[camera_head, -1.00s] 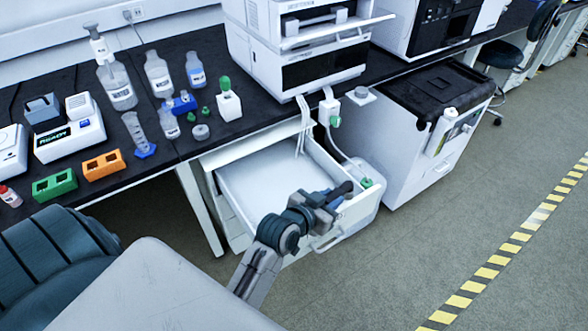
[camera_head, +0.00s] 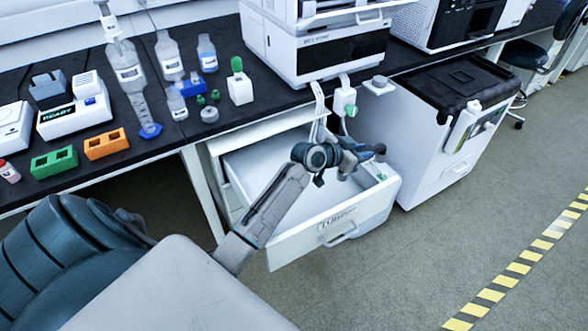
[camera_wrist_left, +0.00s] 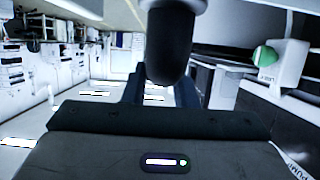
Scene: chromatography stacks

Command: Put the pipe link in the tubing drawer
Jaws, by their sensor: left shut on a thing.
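My left gripper (camera_head: 362,156) is over the open drawer, toward its right side, and appears above the drawer floor. In the left wrist view it is shut on a dark, round-ended piece (camera_wrist_left: 169,48) with a pale part at its top. This seems to be the pipe link, though most of its shape is hidden. The tubing drawer (camera_head: 338,218) is pulled out below the bench, with a label and a handle on its white front. My right gripper is not in view.
A white cabinet (camera_head: 425,150) stands right of the drawer. Bottles and blocks stand on the bench.

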